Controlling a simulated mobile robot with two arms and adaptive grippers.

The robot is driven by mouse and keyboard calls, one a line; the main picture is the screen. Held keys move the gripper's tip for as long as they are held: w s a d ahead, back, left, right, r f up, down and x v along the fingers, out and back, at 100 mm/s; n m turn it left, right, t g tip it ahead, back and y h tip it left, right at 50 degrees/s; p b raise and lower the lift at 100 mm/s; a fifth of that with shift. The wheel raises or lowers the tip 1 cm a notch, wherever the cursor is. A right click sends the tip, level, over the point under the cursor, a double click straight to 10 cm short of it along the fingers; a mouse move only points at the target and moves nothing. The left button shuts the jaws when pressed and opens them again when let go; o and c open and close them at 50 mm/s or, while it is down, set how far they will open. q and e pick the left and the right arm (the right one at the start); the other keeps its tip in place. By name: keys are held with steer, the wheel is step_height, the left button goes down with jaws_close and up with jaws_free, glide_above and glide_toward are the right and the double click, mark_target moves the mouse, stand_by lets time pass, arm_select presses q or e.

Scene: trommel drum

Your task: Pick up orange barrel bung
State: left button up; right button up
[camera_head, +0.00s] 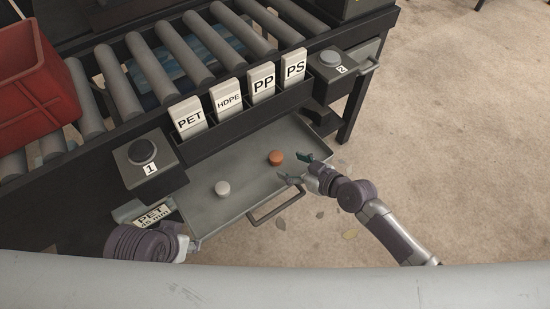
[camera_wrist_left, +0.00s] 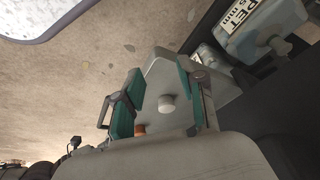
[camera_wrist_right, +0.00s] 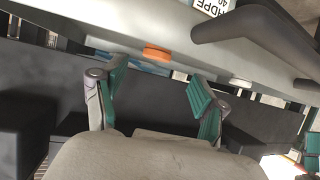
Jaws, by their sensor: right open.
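The orange barrel bung (camera_head: 276,158) lies in the grey metal tray (camera_head: 240,214), towards its right side. My right gripper (camera_head: 291,167) is open and empty, close to the right of the bung. In the right wrist view the orange bung (camera_wrist_right: 157,53) shows ahead, beyond the gap between the two green fingers (camera_wrist_right: 158,84), apart from them. My left gripper (camera_wrist_left: 162,73) is open in the left wrist view. There the orange bung (camera_wrist_left: 140,128) is partly hidden beside the left finger.
A white bung (camera_head: 222,188) lies in the tray, left of the orange one. The tray has a front handle (camera_head: 275,207). Above it are label cards (camera_head: 188,117), a button box (camera_head: 142,152) and rollers (camera_head: 190,48). A red crate (camera_head: 40,85) stands left. Floor at right is open.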

mark_target(278, 157)
steer(key=x, duration=0.3)
steer(key=shift+w+a+b, duration=0.1)
steer(key=shift+w+b, duration=0.1)
steer(key=shift+b, duration=0.1)
arm_select(q)
steer(key=w+t, duration=0.1)
steer(key=w, duration=0.1)
steer(key=w+d+t+b, duration=0.1)
steer(key=w, duration=0.1)
steer(key=shift+w+d+f+h, duration=0.1)
steer(key=shift+w+f+h, duration=0.05)
steer(key=shift+h, duration=0.15)
arm_select(e)
steer(key=x, duration=0.4)
steer(key=shift+w, duration=0.2)
arm_select(q)
steer(key=shift+w+d+t, duration=0.1)
steer(key=shift+w+t, duration=0.1)
steer(key=shift+t, duration=0.1)
arm_select(e)
steer(key=c, duration=1.1)
